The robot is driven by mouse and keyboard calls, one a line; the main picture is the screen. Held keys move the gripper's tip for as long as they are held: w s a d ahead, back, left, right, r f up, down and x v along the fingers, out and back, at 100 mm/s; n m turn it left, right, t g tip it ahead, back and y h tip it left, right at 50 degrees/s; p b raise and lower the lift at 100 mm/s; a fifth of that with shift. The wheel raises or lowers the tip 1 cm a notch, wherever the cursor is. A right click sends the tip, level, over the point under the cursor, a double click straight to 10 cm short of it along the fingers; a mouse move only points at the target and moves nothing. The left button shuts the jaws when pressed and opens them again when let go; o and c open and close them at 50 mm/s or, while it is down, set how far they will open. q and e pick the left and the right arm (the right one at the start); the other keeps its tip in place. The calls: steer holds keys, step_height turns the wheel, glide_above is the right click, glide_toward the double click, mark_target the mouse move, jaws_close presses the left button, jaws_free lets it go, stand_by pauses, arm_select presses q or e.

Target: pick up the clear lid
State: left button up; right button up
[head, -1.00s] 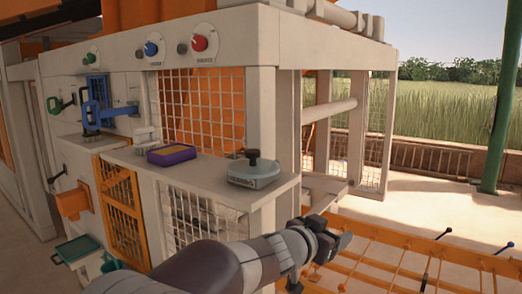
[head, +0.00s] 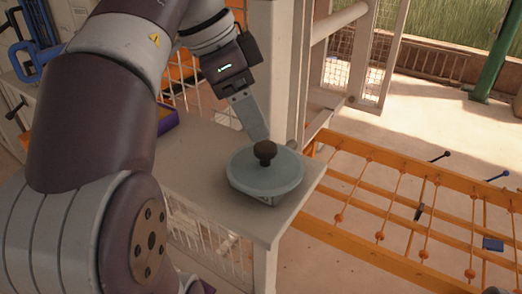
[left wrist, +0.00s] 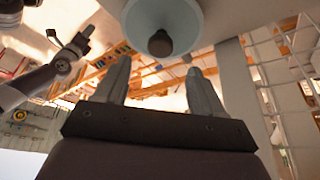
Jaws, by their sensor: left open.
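The clear lid (head: 245,174) is a round, pale blue-grey disc with a dark knob (head: 265,152). It sits on a low grey container (head: 262,200) near the shelf's front corner. My left gripper (head: 261,138) comes down from above at the lid's far side, its fingers just behind the knob in the picture. In the left wrist view the lid (left wrist: 184,14) and its knob (left wrist: 160,43) show just beyond the two spread fingers (left wrist: 160,66). Nothing is between them. What looks like my right gripper (left wrist: 82,40) shows small at the left there; its jaws are unclear.
The pale shelf (head: 190,160) holds the container; a white post (head: 270,75) stands close behind the gripper. A purple tray (head: 166,120) is partly hidden by my left arm. An orange frame with rods (head: 420,225) lies to the right.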

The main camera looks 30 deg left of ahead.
mark_target(265, 146)
arm_select(q)
steer(key=shift+s+d+f, duration=0.2)
steer(key=shift+d+f, duration=0.2)
steer(key=shift+d, duration=0.25)
steer(key=shift+s+d+f, duration=0.2)
steer(key=shift+d+f, duration=0.2)
steer(key=shift+d, duration=0.2)
steer(key=w+f, duration=0.1)
steer(key=f, duration=0.1)
steer(key=w+a+f+p, duration=0.1)
steer(key=w+f, duration=0.1)
steer(key=f, duration=0.1)
steer(key=shift+a+f+p, duration=0.35)
steer(key=shift+s+d, duration=0.4)
steer(key=shift+d, duration=0.15)
steer(key=shift+s+d+r, duration=0.1)
steer(key=shift+s+d, duration=0.1)
steer(key=shift+d, duration=0.05)
steer(key=shift+c, duration=0.7)
steer(key=shift+d, duration=0.1)
steer(key=c, duration=0.5)
steer(key=shift+w, duration=0.15)
steer(key=c, duration=0.5)
steer(key=shift+w+a, duration=0.15)
steer(key=shift+a, duration=0.2)
steer(key=shift+c, duration=0.3)
arm_select(e)
steer(key=shift+d+r, duration=0.15)
steer(key=shift+r, duration=0.6)
